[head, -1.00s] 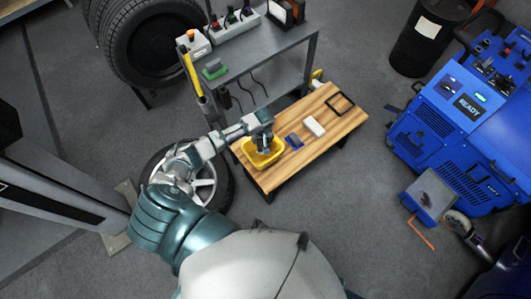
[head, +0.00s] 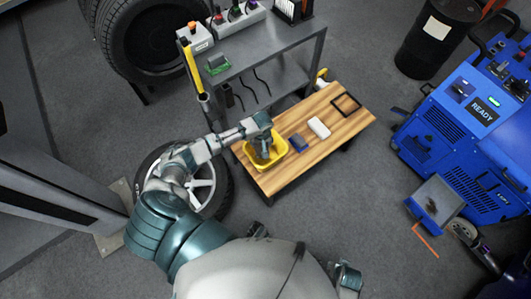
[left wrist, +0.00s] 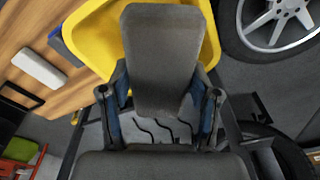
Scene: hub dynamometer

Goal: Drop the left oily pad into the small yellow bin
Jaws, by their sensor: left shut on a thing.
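The small yellow bin (head: 281,158) stands on the near left end of the wooden table; its yellow wall (left wrist: 93,35) fills the upper middle of the left wrist view. My left gripper (head: 263,152) points down at the bin, with its fingertips over or within the opening. In the left wrist view it is shut on a dark grey pad (left wrist: 165,60), which hangs between the blue-sided fingers, in front of the bin. I cannot tell whether the pad touches the bin.
On the wooden table (head: 288,180) are a dark blue block (head: 298,143) close to the bin, a white block (head: 319,128) and a black frame (head: 346,103). A grey cart (head: 262,48) stands behind. A wheel (head: 205,185) lies left of the table. A blue machine (head: 455,140) stands right.

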